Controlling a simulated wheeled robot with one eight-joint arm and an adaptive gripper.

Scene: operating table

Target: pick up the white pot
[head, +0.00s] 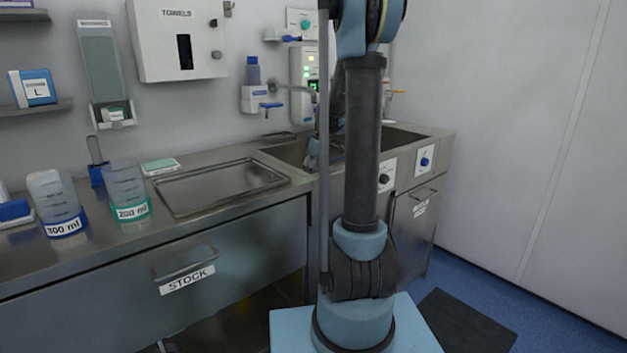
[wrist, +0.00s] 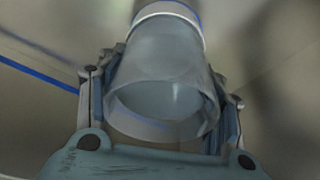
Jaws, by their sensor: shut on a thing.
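In the wrist view, a pale, whitish, see-through pot (wrist: 165,60) with a white band and a thin blue edge at its far end lies between the two fingers of my gripper (wrist: 162,95). Its round open mouth faces the camera and it looks empty. One finger is on each side of it, and the gripper is shut on it. I cannot make out the held pot in the head view, where my arm covers part of the sink area.
A steel counter (head: 225,230) holds a blue-banded 300 ml beaker (head: 57,195), a teal-banded 200 ml beaker (head: 126,185) and an empty shallow tray (head: 222,184). A sink (head: 395,137) is behind my arm. A towel dispenser (head: 178,40) hangs on the wall.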

